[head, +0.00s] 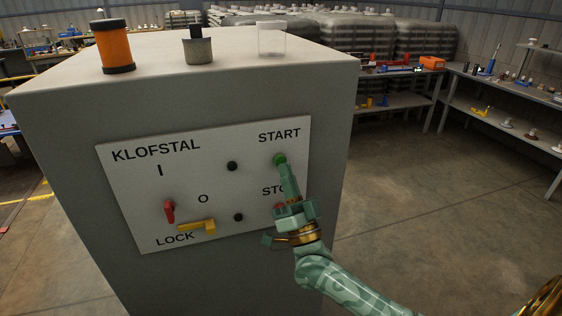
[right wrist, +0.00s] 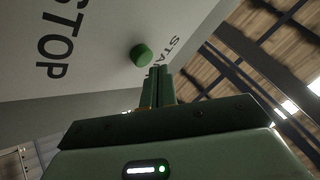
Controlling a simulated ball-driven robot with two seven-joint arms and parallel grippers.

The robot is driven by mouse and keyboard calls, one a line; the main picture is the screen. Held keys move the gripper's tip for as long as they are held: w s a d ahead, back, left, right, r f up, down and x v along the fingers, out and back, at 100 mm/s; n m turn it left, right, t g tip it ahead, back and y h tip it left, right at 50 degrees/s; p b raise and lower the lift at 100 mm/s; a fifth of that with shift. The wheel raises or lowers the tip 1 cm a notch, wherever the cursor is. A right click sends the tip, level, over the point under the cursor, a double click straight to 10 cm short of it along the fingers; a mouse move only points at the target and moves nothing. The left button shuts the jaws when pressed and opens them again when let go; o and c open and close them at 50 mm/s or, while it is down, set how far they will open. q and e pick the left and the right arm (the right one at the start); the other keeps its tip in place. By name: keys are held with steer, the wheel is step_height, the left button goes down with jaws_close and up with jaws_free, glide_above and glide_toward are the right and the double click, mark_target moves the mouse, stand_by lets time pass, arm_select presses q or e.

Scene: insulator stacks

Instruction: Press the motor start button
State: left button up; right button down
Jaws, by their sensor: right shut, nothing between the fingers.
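The green start button (head: 280,158) sits under the word START on the white panel (head: 125,190) of a grey cabinet. In the right wrist view the green button (right wrist: 141,55) stands out from the panel. My right gripper (head: 284,168) is shut and empty, its tips right at the button's lower edge in the head view. In the right wrist view the fingertips (right wrist: 158,71) are just beside and below the button. I cannot tell whether they touch it. The red stop button (head: 279,207) is mostly hidden behind my gripper. My left gripper is not in view.
The panel also has a red switch handle (head: 169,211), a yellow lock lever (head: 197,227) and black round parts (head: 232,166). Floor at right is free.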

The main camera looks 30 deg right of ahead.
stand_by(0.8)
steer(key=shift+w+d, duration=0.1)
steer(key=shift+w, duration=0.3)
steer(key=shift+w+d, duration=0.15)
steer(key=shift+w, duration=0.35)
stand_by(0.6)
steer(key=shift+s, duration=0.1)
steer(key=shift+s+a+p, duration=0.25)
steer(key=shift+s+p, duration=0.2)
steer(key=shift+s, duration=0.35)
steer(key=s+p, duration=0.1)
steer(key=s, duration=0.1)
steer(key=s+a+p, duration=0.1)
steer(key=s, duration=0.2)
steer(key=shift+a, duration=0.1)
